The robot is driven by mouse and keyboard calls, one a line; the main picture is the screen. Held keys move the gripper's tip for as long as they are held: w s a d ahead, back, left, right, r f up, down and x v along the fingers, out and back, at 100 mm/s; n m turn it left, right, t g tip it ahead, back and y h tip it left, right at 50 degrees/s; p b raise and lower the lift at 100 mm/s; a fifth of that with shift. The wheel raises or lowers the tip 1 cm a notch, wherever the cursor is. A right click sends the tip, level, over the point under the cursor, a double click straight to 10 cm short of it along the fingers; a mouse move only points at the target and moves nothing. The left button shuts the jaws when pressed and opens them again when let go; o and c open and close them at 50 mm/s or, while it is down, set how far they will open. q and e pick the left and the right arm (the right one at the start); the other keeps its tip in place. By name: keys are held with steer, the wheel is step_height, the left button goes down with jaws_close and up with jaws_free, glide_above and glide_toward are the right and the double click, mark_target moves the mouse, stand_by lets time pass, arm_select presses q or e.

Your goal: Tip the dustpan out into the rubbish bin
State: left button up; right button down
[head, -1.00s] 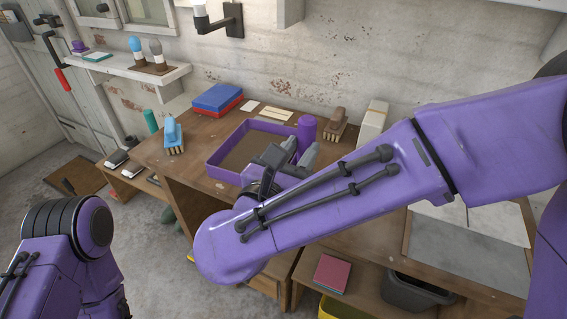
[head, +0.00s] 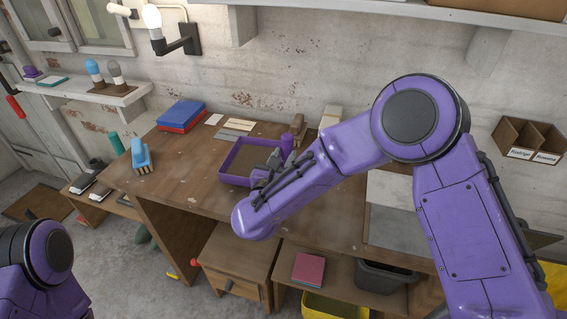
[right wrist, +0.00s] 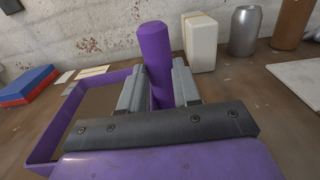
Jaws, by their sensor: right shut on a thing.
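The purple dustpan (head: 225,168), a shallow pan with raised walls, rests on the wooden workbench; its inside looks brown, and I cannot make out its contents. A purple upright cylinder, seemingly its handle (right wrist: 154,45), rises at its right side; the join is hidden. My right gripper (right wrist: 160,88) is shut around this handle. In the head view my right gripper (head: 268,172) is partly covered by my arm. The dark grey rubbish bin (head: 385,277) stands below the bench at the lower right. My left gripper is out of view.
A blue brush (head: 140,153) and red and blue boxes (head: 182,115) lie on the workbench (head: 185,190) left of the pan. A white block (right wrist: 200,43) and grey canister (right wrist: 244,30) stand beyond my gripper. A yellow crate (head: 335,306) is below, beside the bin.

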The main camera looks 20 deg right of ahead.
step_height(320, 180, down, 3)
steer(key=shift+d+r, duration=0.1)
steer(key=shift+r, duration=0.1)
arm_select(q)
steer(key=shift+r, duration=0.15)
arm_select(e)
steer(key=shift+f, duration=0.1)
